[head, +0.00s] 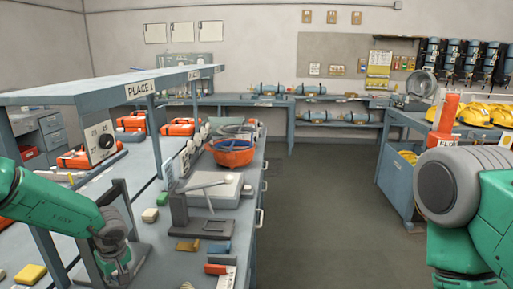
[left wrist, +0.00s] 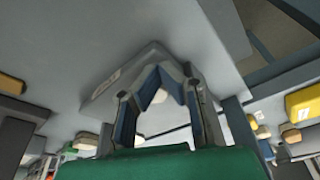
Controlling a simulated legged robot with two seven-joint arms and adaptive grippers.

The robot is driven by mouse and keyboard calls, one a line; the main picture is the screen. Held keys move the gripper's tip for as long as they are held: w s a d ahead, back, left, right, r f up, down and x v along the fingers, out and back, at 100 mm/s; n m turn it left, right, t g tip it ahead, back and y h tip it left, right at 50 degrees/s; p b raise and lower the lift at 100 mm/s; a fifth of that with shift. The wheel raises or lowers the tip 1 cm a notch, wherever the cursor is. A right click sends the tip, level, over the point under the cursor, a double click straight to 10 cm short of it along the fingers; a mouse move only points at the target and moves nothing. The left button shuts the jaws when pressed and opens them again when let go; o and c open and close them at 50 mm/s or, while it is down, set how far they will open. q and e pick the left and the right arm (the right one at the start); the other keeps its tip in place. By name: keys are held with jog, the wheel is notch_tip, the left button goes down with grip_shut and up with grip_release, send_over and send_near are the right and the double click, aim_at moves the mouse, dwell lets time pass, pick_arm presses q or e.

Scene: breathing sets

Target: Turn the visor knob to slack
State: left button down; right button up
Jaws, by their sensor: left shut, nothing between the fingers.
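A dark round knob (head: 106,140) sits on an upright pale panel with printed figures, under the blue shelf at left in the head view. I cannot read a slack mark, nor tell whether this is the visor knob. My left arm reaches in low at the left, and its gripper is mostly hidden in the head view. In the left wrist view my left gripper (left wrist: 159,76) is shut and empty, its blue-padded fingers converging. A grey box with a white label (left wrist: 104,84) lies beyond the fingers; contact cannot be told. My right gripper is out of view.
The blue shelf (head: 100,88) and its posts stand over the left bench. An orange bowl (head: 234,152), a grey stand (head: 202,226) and several small blocks occupy the bench. Yellow helmets (head: 478,113) lie on the right bench. The floor (head: 310,210) between is clear.

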pick_arm(q)
jog(key=shift+w, duration=0.15)
dwell(0.3)
jog(key=shift+w+d+r, duration=0.1)
jog(key=shift+w+d+p, duration=0.25)
jog(key=shift+w+p, duration=0.05)
jog(key=shift+p, duration=0.15)
jog(key=shift+w+d, duration=0.15)
jog(key=shift+w, duration=0.15)
jog(key=shift+w+d, duration=0.1)
jog(key=shift+w, duration=0.2)
jog(key=shift+d, duration=0.1)
jog(key=shift+d, duration=0.25)
jog(key=p+v, duration=0.2)
jog(key=a+p+v, duration=0.1)
jog(key=p+v, duration=0.2)
jog(key=shift+w+r, duration=0.2)
jog(key=shift+r, duration=0.3)
